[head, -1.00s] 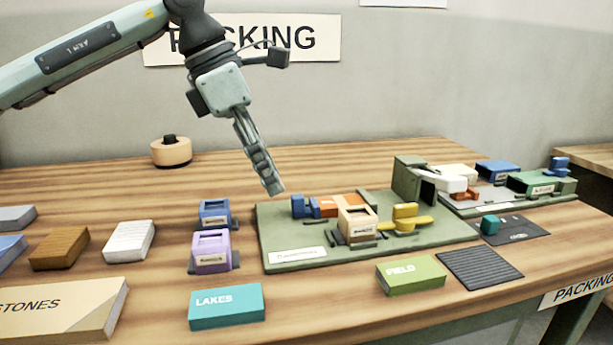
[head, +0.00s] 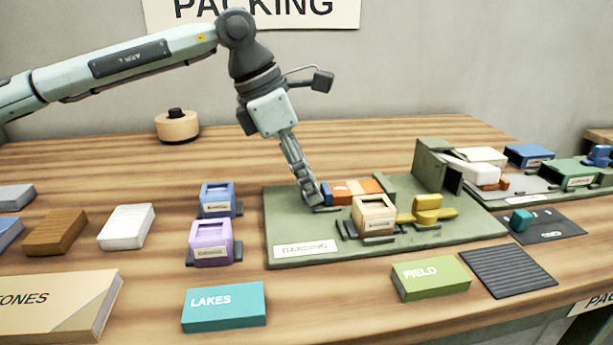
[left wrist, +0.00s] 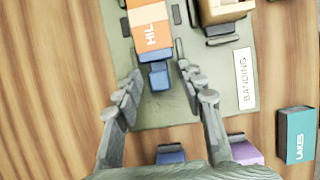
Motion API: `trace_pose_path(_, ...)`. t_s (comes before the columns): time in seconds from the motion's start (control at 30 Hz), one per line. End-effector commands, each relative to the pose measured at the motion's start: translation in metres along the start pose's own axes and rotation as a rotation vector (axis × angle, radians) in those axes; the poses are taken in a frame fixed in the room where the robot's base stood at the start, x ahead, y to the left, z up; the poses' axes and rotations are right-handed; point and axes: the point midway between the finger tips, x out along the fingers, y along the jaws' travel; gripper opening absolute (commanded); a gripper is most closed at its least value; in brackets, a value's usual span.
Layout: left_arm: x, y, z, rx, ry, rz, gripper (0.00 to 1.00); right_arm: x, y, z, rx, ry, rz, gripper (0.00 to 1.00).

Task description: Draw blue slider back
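The blue slider (head: 327,192) sits on the green board (head: 290,225) marked "BANDING", at the left end of an orange block (head: 352,190) with a white band. My left gripper (head: 312,203) is down at this slider and hides part of it in the head view. In the left wrist view the blue slider (left wrist: 158,76) lies between the two open fingers of the left gripper (left wrist: 159,72), with a gap seen on each side. The orange block (left wrist: 150,28) touches the slider's far end. My right gripper is not in view.
A tan holder (head: 373,213) and a yellow piece (head: 427,208) stand on the same board. Blue (head: 217,200) and purple (head: 211,243) holders stand left of it. Teal "LAKES" (head: 224,306) and green "FIELD" (head: 431,278) boxes lie in front. The table behind the board is clear.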

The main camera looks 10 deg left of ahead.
Motion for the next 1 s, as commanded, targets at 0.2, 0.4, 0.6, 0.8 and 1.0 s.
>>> trace_pose_path(0.2, 0.001, 0.000, 0.000, 0.000, 0.000, 0.000, 0.40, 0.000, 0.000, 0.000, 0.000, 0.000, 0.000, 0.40)
trace_pose_path(0.4, 0.000, 0.000, 0.000, 0.000, 0.000, 0.000, 0.15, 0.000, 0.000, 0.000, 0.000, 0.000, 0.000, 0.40)
trace_pose_path(0.6, 0.000, 0.000, 0.000, 0.000, 0.000, 0.000, 0.00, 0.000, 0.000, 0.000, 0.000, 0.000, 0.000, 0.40)
trace_pose_path(0.8, 0.000, 0.000, 0.000, 0.000, 0.000, 0.000, 0.00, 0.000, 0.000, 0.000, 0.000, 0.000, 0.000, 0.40)
trace_pose_path(1.0, -0.005, 0.001, -0.022, -0.005, -0.002, 0.000, 0.00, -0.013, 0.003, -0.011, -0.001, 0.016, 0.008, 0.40)
